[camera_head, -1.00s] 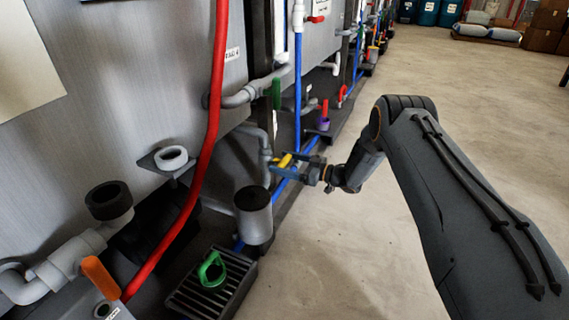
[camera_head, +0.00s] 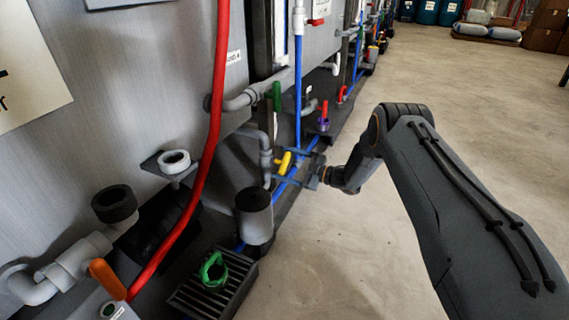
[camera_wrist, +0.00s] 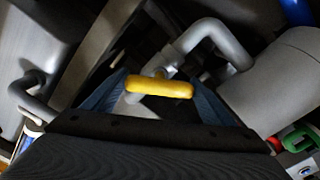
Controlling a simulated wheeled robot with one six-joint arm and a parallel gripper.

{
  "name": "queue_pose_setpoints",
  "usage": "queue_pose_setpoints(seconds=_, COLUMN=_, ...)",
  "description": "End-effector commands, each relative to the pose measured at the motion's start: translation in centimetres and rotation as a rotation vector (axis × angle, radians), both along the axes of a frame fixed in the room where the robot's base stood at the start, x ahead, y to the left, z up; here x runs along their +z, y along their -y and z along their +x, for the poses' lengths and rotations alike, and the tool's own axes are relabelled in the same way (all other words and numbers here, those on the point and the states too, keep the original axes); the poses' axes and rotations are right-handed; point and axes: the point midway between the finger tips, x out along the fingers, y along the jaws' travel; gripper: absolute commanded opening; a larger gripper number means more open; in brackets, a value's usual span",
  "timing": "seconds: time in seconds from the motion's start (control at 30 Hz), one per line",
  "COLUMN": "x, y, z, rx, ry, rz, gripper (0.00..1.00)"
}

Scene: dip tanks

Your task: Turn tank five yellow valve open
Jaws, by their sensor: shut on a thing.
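The yellow valve handle (camera_head: 284,163) is low beside the tanks, on grey pipework left of my arm. My gripper (camera_head: 285,166) is shut on it, with a blue-grey finger on either side. In the wrist view the yellow handle (camera_wrist: 160,88) lies nearly level across the picture, between the fingers of my gripper (camera_wrist: 158,95). A grey pipe (camera_wrist: 215,38) bends away behind it. The valve body is mostly hidden behind the handle.
A grey cylinder (camera_head: 254,216) and a black grate (camera_head: 212,288) with a green handle (camera_head: 213,268) are close in front. A red hose (camera_head: 203,150) hangs at left. Blue pipes (camera_head: 298,85) run near the handle. The floor (camera_head: 330,255) at right is clear.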

Motion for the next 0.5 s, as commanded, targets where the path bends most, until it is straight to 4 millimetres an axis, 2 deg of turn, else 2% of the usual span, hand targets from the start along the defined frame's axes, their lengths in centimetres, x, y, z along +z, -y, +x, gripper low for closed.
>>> queue_pose_setpoints(seconds=0.5, x=-0.06, y=0.13, z=-0.06, rx=-0.001, ry=0.456, rz=-0.168, gripper=0.56)
